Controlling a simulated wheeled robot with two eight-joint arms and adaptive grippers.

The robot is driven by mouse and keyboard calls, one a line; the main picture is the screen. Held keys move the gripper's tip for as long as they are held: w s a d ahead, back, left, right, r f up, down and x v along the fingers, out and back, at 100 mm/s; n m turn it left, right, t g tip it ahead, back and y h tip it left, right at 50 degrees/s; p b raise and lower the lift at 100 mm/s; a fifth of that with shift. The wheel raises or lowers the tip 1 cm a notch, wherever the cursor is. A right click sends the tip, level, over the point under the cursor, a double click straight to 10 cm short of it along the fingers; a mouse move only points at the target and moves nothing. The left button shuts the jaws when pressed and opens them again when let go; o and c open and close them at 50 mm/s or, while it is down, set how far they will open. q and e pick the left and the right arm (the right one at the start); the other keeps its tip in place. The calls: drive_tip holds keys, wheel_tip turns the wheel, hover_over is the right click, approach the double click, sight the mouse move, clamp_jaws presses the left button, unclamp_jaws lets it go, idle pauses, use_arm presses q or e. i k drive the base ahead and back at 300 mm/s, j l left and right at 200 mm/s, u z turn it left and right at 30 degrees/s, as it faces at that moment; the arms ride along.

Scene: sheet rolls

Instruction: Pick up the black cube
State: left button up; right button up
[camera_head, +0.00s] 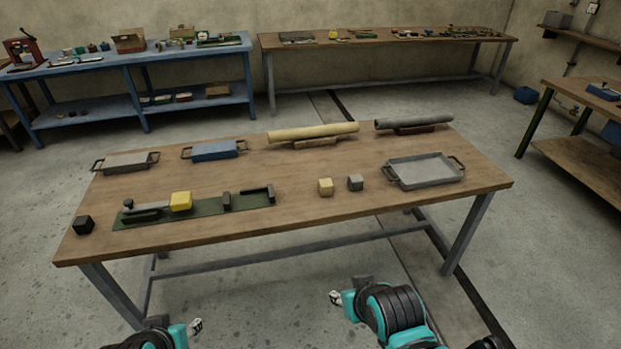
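A small black cube (84,225) sits on the wooden table (330,215) near its left front corner, just left of a green mat (205,219). My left gripper (196,327) is low at the bottom of the view, in front of the table and well apart from the cube. My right gripper (335,297) is also in front of the table, below its front edge, far to the right of the cube. Both are small and partly seen, so their finger opening is unclear. Neither touches anything on the table.
A tan cube (325,187) and a grey cube (355,182) stand near a grey tray (424,171). Two rolls (313,131) (413,121) lie at the back, with blue (213,150) and grey (125,162) trays left.

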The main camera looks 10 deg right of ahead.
sight(84, 224)
drive_tip(key=i+j, duration=0.2)
drive_tip(key=j, duration=0.2)
drive_tip(key=i+j, duration=0.2)
drive_tip(key=j, duration=0.15)
drive_tip(key=i+j, duration=0.2)
drive_tip(key=j, duration=0.2)
drive_tip(key=i+j, duration=0.2)
drive_tip(key=j, duration=0.2)
drive_tip(key=i+j, duration=0.2)
drive_tip(key=j, duration=0.2)
drive_tip(key=i+j, duration=0.2)
drive_tip(key=j, duration=0.15)
drive_tip(key=i+j, duration=0.2)
drive_tip(key=j, duration=0.2)
drive_tip(key=i+j, duration=0.2)
drive_tip(key=j, duration=0.2)
